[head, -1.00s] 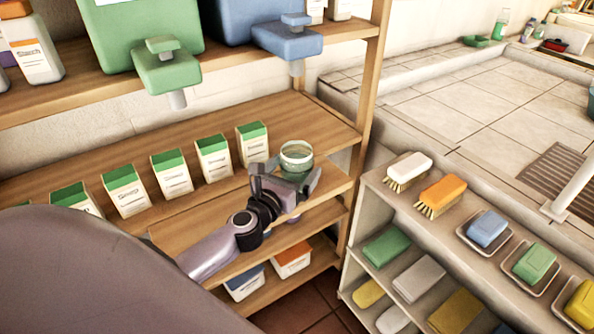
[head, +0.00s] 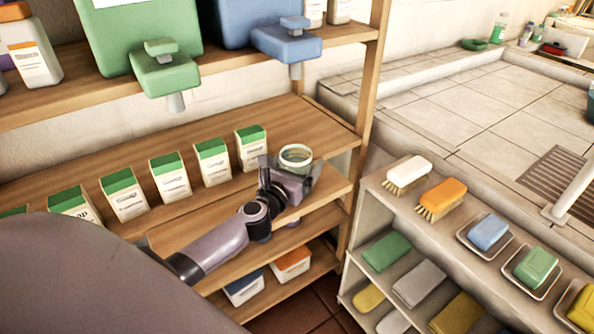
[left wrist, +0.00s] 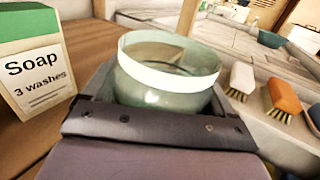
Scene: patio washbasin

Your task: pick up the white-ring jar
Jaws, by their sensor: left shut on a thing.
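The white-ring jar (head: 296,157) is a greenish glass jar with a white band around its open rim. It is at the right end of the middle wooden shelf. My left gripper (head: 288,178) is shut on it, with a finger on either side of the jar. In the left wrist view the jar (left wrist: 168,75) sits upright between the fingers, its lower part hidden by the gripper. I cannot tell whether its base touches the shelf. My right gripper is not in view.
Several green-topped soap boxes (head: 251,148) stand in a row left of the jar. Green (head: 165,72) and blue (head: 287,40) dispensers overhang from the shelf above. A low shelf unit (head: 372,186) with brushes and soaps stands at right.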

